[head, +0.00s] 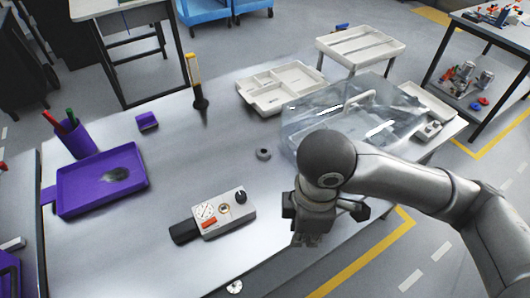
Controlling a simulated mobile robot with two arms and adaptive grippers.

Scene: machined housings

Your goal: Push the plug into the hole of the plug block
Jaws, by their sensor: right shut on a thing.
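A light grey block (222,214) lies on the table left of my right gripper. Its top carries a brass-rimmed round hole (224,209), a black knob, a red part and a white dotted plate. I take it to be the plug block, though the view is too small to be sure. My right gripper (306,240) points down above the table's front part, to the right of this block and apart from it. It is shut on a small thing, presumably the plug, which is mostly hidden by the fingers. My left gripper is not in view.
A small dark grey ring (263,154) lies mid-table. A clear box (310,110) stands behind my right arm, with a white divided tray (268,103) beside it. A purple tray (75,197), a purple pen cup (76,140) and an upright yellow-handled tool (194,75) stand left and back.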

